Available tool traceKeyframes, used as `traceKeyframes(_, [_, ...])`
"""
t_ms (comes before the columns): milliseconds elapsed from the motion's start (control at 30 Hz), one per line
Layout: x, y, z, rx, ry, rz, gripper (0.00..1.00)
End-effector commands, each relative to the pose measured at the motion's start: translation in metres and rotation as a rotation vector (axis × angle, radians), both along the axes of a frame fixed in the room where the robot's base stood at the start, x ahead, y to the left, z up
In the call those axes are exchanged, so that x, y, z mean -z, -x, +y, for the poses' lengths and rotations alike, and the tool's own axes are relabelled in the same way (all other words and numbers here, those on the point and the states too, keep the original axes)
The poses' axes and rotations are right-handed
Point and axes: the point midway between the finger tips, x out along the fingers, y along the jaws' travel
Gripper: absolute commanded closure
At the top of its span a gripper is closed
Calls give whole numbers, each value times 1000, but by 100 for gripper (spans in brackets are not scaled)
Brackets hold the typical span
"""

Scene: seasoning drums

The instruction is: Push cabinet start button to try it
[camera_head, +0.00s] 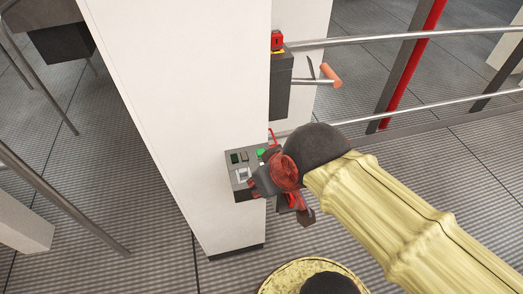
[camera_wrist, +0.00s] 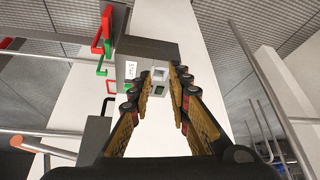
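The white cabinet (camera_head: 190,110) stands upright in the head view. A grey control box (camera_head: 236,189) is on its side, with a dark display and a green part (camera_head: 262,152). In the wrist view, the box (camera_wrist: 150,48) shows a white label (camera_wrist: 131,69) with dark lettering and a pale square button (camera_wrist: 159,73). My gripper (camera_wrist: 156,82) is open and empty, its two fingers apart on either side of the buttons. In the head view, my gripper (camera_head: 263,182) is close to the box and hides its right part. I cannot tell whether it touches.
A dark box (camera_head: 280,85) with a red part (camera_head: 277,40) on top is higher on the cabinet. A lever with an orange grip (camera_head: 331,75) sticks out beside it. Metal rails (camera_head: 420,35) run at the right.

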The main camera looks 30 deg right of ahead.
Motion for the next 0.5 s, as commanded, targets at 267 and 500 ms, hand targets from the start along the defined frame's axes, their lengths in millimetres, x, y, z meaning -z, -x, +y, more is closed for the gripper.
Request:
traceKeyframes(267, [0, 0, 0, 0, 0, 0, 99])
traceKeyframes(500, [0, 0, 0, 0, 0, 0, 100])
